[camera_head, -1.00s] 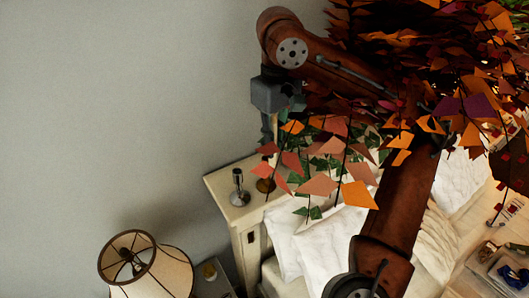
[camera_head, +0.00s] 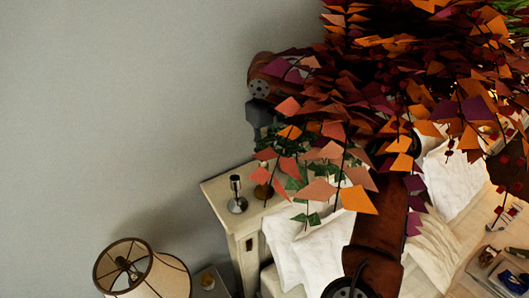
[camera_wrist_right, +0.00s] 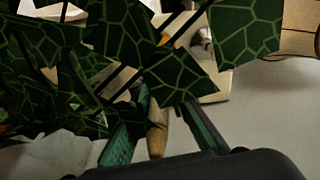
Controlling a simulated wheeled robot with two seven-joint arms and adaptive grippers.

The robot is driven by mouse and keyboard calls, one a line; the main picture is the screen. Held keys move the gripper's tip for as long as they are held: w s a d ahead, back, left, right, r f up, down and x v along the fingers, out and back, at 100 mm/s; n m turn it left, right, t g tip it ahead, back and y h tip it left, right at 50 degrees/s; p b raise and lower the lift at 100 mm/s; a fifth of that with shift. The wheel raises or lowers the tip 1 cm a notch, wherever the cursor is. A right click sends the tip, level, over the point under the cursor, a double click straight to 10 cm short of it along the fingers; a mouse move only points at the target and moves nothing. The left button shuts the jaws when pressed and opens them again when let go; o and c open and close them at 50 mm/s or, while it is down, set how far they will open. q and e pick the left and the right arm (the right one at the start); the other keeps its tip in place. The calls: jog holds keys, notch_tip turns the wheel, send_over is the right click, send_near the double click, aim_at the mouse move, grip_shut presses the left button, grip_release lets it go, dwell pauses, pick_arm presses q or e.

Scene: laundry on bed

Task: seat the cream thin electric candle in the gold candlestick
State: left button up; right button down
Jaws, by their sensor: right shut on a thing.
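My right gripper (camera_wrist_right: 160,138) is shut on a narrow tan-cream cylinder, apparently the cream thin electric candle (camera_wrist_right: 157,130), seen between its green finger pads in the right wrist view. In the head view, the grey wrist of that gripper (camera_head: 261,128) is above the headboard top, and leaves hide its fingertips and the candle. A brass-toned candlestick, apparently the gold one (camera_head: 262,190), stands on the headboard top, partly covered by leaves. My left gripper is not in view.
Dense autumn foliage (camera_head: 400,100) hides much of my right arm. Green leaves (camera_wrist_right: 180,65) cover much of the wrist view. A lamp (camera_head: 143,270) is at lower left.

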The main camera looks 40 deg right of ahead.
jog(key=shift+w+d+f, duration=0.1)
jog(key=shift+d+f, duration=0.05)
jog(key=shift+f, duration=0.5)
jog(key=c, duration=1.9)
grip_release()
jog(key=shift+r, duration=0.2)
notch_tip(320, 180, up, 12)
jog(key=shift+f, duration=0.15)
jog(key=shift+f, duration=6)
